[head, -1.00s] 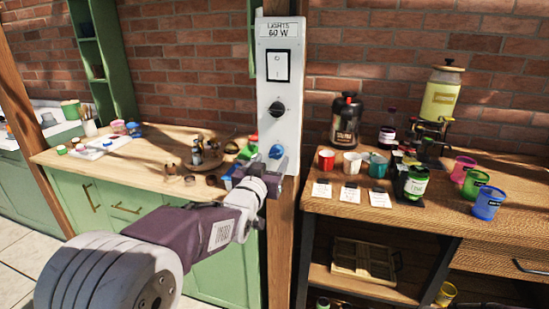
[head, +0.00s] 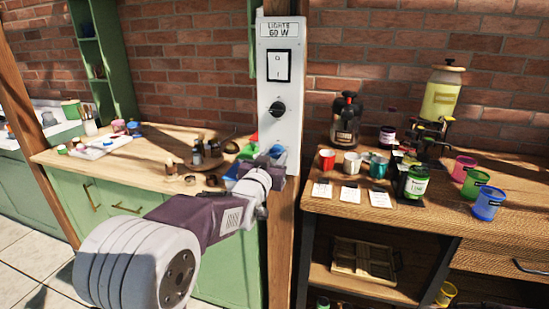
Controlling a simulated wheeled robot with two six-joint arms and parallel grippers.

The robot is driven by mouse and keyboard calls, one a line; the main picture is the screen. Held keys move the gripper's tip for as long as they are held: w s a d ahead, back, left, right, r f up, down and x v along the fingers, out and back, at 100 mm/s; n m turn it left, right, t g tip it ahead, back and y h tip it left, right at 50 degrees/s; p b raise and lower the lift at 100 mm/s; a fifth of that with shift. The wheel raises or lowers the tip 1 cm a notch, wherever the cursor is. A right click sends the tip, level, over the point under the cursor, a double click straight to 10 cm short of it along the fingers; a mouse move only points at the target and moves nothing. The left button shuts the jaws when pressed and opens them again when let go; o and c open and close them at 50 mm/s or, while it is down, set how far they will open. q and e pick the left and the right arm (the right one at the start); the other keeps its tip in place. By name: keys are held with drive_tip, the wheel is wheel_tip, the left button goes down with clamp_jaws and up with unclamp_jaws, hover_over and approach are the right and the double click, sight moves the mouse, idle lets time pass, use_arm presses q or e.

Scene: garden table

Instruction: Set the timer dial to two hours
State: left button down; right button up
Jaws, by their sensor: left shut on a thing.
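A white control panel (head: 292,95) labelled "LIGHTS 60 W" is fixed to a wooden post. It carries a rocker switch (head: 279,65), a black dial (head: 278,109) below it, and a blue dial (head: 278,150) near the bottom. My left gripper (head: 273,160) is shut on the blue dial, and its jaws hide much of it. No timer marks or hour numbers can be read at this size, so I cannot tell the setting of either dial. My right gripper is out of view.
Left of the post, a wooden counter (head: 120,160) holds a tray and small items. On the right, a wooden table (head: 450,215) holds several cups, cards, a black jar and a drinks dispenser (head: 437,95). The post stands between them.

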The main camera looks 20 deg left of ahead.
use_arm(q)
drive_tip(key=m+b, duration=0.3)
drive_tip(key=m, duration=0.2)
drive_tip(key=shift+f, duration=0.2)
drive_tip(key=m+b, duration=0.2)
drive_tip(key=m, duration=0.1)
drive_tip(key=shift+b, duration=0.3)
drive_tip(key=shift+a+r+m+b, duration=0.15)
drive_tip(key=shift+m+b, duration=0.65)
drive_tip(key=shift+m, duration=0.8)
drive_tip(key=c, duration=0.9)
unclamp_jaws()
drive_tip(key=shift+s+r, duration=0.1)
